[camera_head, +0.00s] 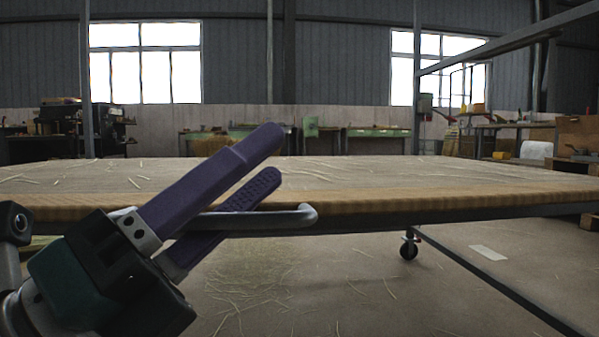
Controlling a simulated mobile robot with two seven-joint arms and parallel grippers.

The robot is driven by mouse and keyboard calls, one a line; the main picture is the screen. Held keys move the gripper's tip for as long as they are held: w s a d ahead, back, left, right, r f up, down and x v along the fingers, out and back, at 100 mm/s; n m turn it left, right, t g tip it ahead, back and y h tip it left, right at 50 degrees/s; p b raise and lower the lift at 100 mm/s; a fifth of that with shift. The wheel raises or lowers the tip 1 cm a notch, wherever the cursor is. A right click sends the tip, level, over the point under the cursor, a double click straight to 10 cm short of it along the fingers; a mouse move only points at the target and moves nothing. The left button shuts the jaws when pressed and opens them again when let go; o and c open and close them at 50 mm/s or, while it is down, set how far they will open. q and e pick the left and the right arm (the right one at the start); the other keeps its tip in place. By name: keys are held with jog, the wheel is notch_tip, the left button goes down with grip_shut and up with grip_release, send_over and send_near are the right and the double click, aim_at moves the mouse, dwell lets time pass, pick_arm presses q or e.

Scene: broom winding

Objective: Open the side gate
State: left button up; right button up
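My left gripper (270,160), with two purple ridged fingers, reaches up from the lower left. Its fingers are a little apart. A grey metal rod with a bent end (300,216), which looks like a handle, comes out from behind the upper finger and crosses in front of the lower one. Whether the fingers press on the rod is hidden. No side gate can be made out clearly. My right gripper is out of view.
A wide table (420,176) strewn with straw spans the view just beyond the gripper. A caster wheel (408,250) and a metal floor rail (480,270) are below it. Workbenches (375,133) stand along the far wall. The floor at lower right is mostly clear.

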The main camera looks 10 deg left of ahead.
pick_arm(q)
jog(key=p+v, duration=0.1)
jog(key=v, duration=0.8)
jog(key=shift+a+f, duration=0.15)
jog(key=shift+a, duration=0.1)
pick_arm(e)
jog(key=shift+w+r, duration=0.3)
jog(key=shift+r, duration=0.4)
pick_arm(q)
jog(key=shift+s+a, duration=0.1)
jog(key=shift+s, duration=0.05)
jog(key=s+a+f+b, duration=0.4)
jog(key=a+f+b, duration=0.3)
jog(key=f, duration=0.1)
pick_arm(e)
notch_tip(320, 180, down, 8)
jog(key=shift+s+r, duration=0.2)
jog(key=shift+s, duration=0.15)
pick_arm(q)
jog(key=shift+s+a, duration=0.1)
jog(key=shift+a, duration=0.05)
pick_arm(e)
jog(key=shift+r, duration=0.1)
pick_arm(q)
jog(key=shift+f, duration=0.1)
jog(key=shift+c, duration=0.3)
